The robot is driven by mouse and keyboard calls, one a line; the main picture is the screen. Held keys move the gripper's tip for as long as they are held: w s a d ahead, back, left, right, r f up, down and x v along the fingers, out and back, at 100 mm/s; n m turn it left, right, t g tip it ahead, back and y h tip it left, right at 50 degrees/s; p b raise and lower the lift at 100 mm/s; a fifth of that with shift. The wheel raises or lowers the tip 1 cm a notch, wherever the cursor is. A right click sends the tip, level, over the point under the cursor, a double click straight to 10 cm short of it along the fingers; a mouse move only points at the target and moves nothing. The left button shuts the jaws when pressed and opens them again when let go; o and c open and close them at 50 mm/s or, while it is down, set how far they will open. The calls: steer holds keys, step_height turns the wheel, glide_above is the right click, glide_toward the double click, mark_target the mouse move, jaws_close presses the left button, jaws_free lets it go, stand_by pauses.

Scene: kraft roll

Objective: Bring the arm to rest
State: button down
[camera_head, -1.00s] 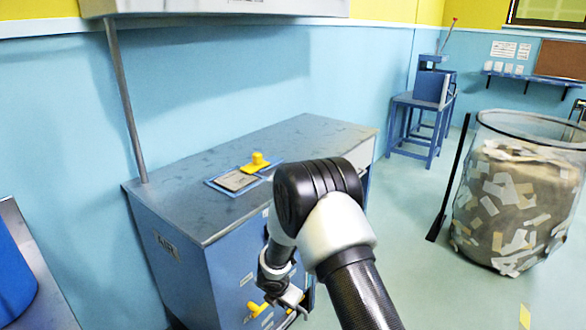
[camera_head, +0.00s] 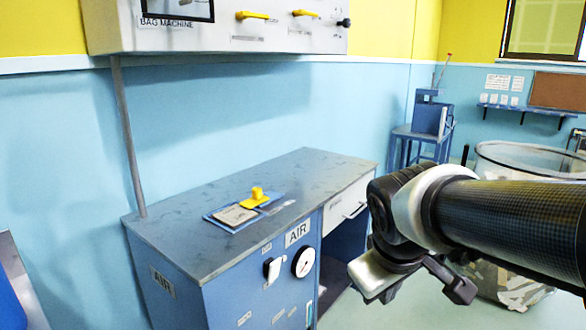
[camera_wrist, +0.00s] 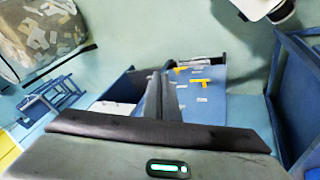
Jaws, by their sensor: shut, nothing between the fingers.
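My arm reaches in from the right edge of the head view, its elbow bent in front of the right end of the blue cabinet (camera_head: 190,255). My gripper is shut and empty; its dark fingers (camera_wrist: 161,92) lie close together in the middle of the wrist view. In the head view the fingertips cannot be made out clearly. The gripper touches nothing that I can see.
A wall panel (camera_head: 225,35) with yellow levers hangs above. A clear bin of paper scraps (camera_wrist: 42,40) stands on the floor, partly behind my arm in the head view. Pale floor lies between.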

steer(key=s+a+r+m+y, duration=0.2)
steer(key=s+m, duration=0.3)
steer(key=s, duration=0.5)
step_height(320, 180, up, 16)
steer(key=p, duration=1.7)
steer(key=shift+w+d+r, duration=0.15)
steer(key=shift+r, duration=0.05)
